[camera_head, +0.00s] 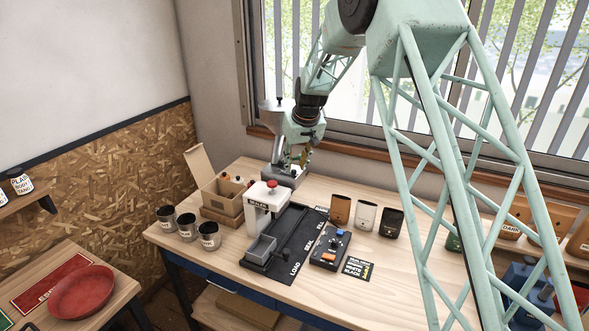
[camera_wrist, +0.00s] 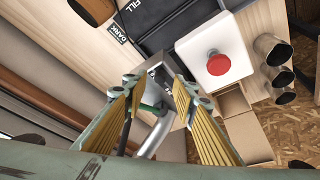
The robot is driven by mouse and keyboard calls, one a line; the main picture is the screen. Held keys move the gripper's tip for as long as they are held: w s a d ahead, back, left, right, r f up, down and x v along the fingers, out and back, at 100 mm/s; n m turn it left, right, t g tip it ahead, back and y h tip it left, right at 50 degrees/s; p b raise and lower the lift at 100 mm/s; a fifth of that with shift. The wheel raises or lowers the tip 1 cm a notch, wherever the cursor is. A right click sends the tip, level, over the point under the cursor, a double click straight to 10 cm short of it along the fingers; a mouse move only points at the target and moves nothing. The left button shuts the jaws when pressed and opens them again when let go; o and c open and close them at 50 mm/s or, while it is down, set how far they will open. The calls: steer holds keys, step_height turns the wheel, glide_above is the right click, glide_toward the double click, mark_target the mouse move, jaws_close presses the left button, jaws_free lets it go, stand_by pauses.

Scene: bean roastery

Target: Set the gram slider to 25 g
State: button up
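My gripper (camera_head: 299,158) points down over a grey machine (camera_head: 287,177) at the back of the table, in front of the window. In the wrist view my gripper (camera_wrist: 155,84) has its two yellow-padded fingers apart, with a clear gap between them. The grey machine (camera_wrist: 163,130) shows between and below the fingers, with a small green part (camera_wrist: 148,107) near the left finger. Nothing is seen held. I cannot make out the gram slider, its scale or its setting; the arm and gripper cover much of the machine.
A white sealer (camera_head: 266,200) with a red button stands in front of the machine, beside a black load-and-seal mat (camera_head: 300,232). An open cardboard box (camera_head: 222,188) is close on the left. Several cups, a control box (camera_head: 331,248) and a label card (camera_head: 357,269) occupy the table.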

mark_target(294, 173)
steer(key=shift+x, duration=1.35)
jaws_close()
